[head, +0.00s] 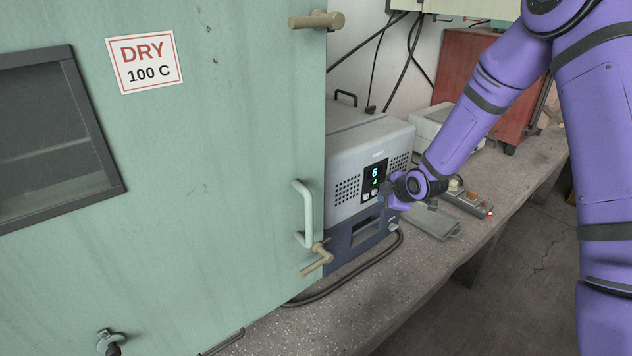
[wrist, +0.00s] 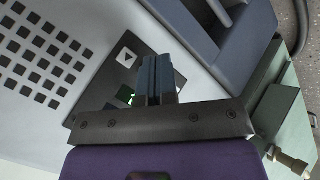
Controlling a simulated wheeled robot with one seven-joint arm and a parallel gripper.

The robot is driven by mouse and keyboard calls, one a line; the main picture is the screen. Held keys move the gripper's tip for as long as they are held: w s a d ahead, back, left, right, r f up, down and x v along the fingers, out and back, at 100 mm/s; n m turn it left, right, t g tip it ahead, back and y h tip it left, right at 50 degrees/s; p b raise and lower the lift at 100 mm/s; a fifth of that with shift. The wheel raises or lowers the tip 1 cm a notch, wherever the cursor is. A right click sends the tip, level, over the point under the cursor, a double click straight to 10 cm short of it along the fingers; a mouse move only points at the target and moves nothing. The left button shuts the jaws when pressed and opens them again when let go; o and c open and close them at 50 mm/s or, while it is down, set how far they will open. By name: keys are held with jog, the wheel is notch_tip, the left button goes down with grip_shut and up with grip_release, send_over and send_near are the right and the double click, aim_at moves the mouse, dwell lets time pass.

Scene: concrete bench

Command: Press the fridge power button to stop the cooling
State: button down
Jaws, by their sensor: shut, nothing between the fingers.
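The fridge (head: 348,160) is a pale grey box with vent holes on a dark blue base. Its dark control panel (head: 374,183) shows a lit cyan 6, a small green mark and pale buttons (head: 367,196) below. My gripper (head: 387,189) is at the panel's right edge, fingers shut and empty. In the wrist view the shut fingertips (wrist: 153,58) lie over the panel (wrist: 97,80), beside a pale square button (wrist: 126,57) with a marking. The fingers hide part of the panel. I cannot tell whether they touch it.
A large green oven (head: 220,180) labelled DRY 100 C, with a handle (head: 304,212), stands at left and covers the fridge's left side. A power strip (head: 467,203) and a flat grey item (head: 432,222) lie to the right. The bench front (head: 400,290) is mostly clear, with a black cable.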

jog(key=shift+s+d, duration=0.15)
jog(key=shift+s, duration=0.05)
jog(key=s+d, duration=0.3)
jog(key=s, duration=0.1)
jog(key=shift+s+d, duration=0.3)
jog(key=shift+s, duration=0.1)
dwell(0.3)
dwell(0.5)
jog(key=s+d+r+m+h, duration=0.1)
jog(key=s+d+r+m, duration=0.2)
jog(key=r, duration=0.4)
jog(key=s+r+m+g+h, duration=0.1)
jog(key=s+r+m+h, duration=0.1)
jog(key=s+r, duration=0.45)
jog(key=s+d+r+m+h, duration=0.1)
jog(key=s+d+r+m, duration=0.15)
jog(key=r, duration=0.65)
jog(key=s+r+m+g, duration=0.1)
jog(key=s+r+m, duration=0.4)
jog(key=s, duration=0.6)
jog(key=s+r+m+g, duration=0.1)
jog(key=s+r+m, duration=0.3)
jog(key=s, duration=0.8)
jog(key=shift+s+a+r+m, duration=0.15)
jog(key=shift+a+r+m, duration=0.2)
jog(key=shift+a+r, duration=0.15)
